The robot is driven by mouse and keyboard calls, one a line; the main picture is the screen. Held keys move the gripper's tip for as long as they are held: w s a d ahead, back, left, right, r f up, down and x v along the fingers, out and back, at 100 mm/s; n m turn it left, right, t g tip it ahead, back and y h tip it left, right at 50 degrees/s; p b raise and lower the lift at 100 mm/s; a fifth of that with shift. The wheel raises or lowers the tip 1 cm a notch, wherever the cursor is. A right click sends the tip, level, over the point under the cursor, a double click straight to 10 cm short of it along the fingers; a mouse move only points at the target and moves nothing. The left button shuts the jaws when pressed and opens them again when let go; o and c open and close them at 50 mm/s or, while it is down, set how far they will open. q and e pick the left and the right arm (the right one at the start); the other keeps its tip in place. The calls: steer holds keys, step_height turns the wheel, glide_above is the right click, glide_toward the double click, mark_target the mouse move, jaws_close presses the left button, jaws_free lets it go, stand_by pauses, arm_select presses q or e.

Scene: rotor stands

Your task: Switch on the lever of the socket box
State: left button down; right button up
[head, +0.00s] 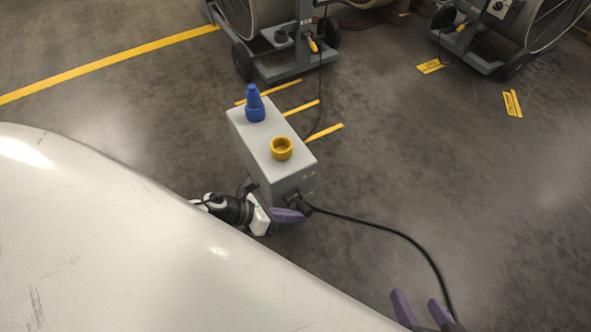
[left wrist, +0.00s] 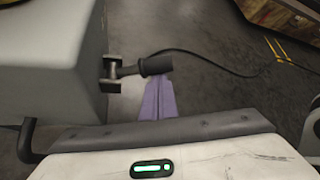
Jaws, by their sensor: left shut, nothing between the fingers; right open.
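The grey socket box (head: 262,150) stands on the floor in the middle of the head view, with a blue plug (head: 255,108) and a yellow round socket (head: 281,148) on its top. The lever's black handle (left wrist: 156,66) sticks out sideways from a metal bracket (left wrist: 112,73) on the box wall in the left wrist view. In the head view the lever is small and partly hidden. My left gripper (head: 290,216) is shut and empty beside the lever; its purple fingers (left wrist: 158,97) lie just below the handle. I cannot tell if they touch. My right gripper (head: 421,308) is open, at the bottom edge.
A black cable (head: 385,227) runs from the box's lever end across the floor. Wheeled rotor stands (head: 284,65) are at the back, with another stand (head: 480,48) at upper right. Yellow floor tape (head: 120,58) marks the left. The floor right of the box is mostly clear.

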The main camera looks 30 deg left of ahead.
arm_select(q)
steer(key=s+a+r, duration=0.2)
steer(key=s+a, duration=0.3)
steer(key=s, duration=0.2)
steer(key=shift+s+a, duration=0.15)
steer(key=shift+s, duration=0.15)
arm_select(e)
steer(key=shift+s+a, duration=0.2)
steer(key=shift+s, duration=0.05)
